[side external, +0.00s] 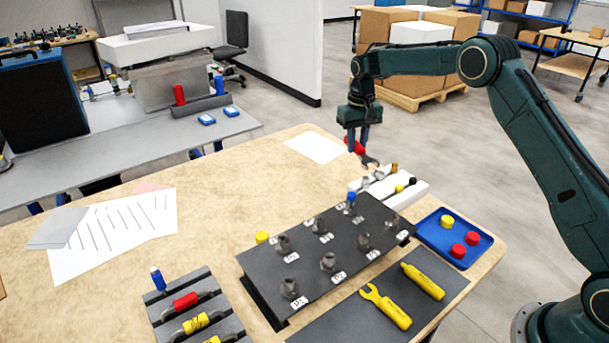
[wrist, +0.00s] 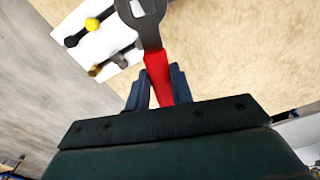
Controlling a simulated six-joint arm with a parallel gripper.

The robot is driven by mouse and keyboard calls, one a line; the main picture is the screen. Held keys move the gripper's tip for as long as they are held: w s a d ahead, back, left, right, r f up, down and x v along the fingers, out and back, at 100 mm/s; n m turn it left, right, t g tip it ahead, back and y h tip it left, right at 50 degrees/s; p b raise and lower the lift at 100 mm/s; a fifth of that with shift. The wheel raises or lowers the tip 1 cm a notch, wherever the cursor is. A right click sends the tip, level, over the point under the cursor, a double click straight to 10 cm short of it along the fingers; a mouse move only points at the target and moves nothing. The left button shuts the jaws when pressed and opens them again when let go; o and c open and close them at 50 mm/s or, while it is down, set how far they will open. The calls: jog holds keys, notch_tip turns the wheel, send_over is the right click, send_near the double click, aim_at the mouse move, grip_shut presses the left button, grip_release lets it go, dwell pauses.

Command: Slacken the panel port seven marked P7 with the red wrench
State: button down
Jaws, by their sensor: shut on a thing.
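My gripper (side external: 358,138) is shut on the red wrench (side external: 354,147), whose grey open-ended head points down and right. In the wrist view the red handle (wrist: 159,78) sits between the fingers (wrist: 157,90), with the head at the top edge. The wrench is held in the air near the white holder, apart from the panel. The black panel (side external: 262,265) stands on the table with two rows of grey ports and small white labels. A port in the back row (side external: 351,207) has a blue top. The labels are too small for me to tell surely which is P7.
A white holder (side external: 408,193) with several pieces is behind the panel. A blue tray (side external: 428,243) with yellow and red caps is at right. A yellow wrench (side external: 387,306) and a yellow tool (side external: 422,281) lie on a dark mat. A slotted rack (side external: 165,312) is front left.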

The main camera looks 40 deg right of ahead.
jog(key=m, duration=0.1)
jog(key=s+m, duration=0.1)
jog(key=m, duration=0.2)
jog(key=shift+s+d+m, duration=0.35)
jog(key=shift+m, duration=0.05)
jog(key=shift+s+d+f+m, duration=0.1)
jog(key=shift+s+f+m, duration=0.15)
jog(key=shift+f+m, duration=0.55)
jog(key=shift+s+d+f+m, duration=0.1)
jog(key=shift+s+f+m, duration=0.15)
jog(key=shift+f+m, duration=0.5)
jog(key=shift+s+f+m, duration=0.25)
jog(key=shift+f+m, duration=0.3)
jog(key=shift+f, duration=0.45)
jog(key=shift+s+a+f, duration=0.1)
jog(key=shift+a+f, duration=0.1)
jog(key=shift+f, duration=0.5)
jog(key=shift+s+a+f, duration=0.1)
jog(key=shift+a+f, duration=0.05)
jog(key=shift+f, duration=0.5)
jog(key=shift+s+a+f, duration=0.15)
jog(key=shift+s+a, duration=0.2)
jog(key=shift+a, duration=0.3)
jog(key=shift+s+a, duration=0.35)
jog(key=shift+a, duration=0.2)
jog(key=shift+s+a, duration=0.35)
jog(key=shift+a, duration=0.3)
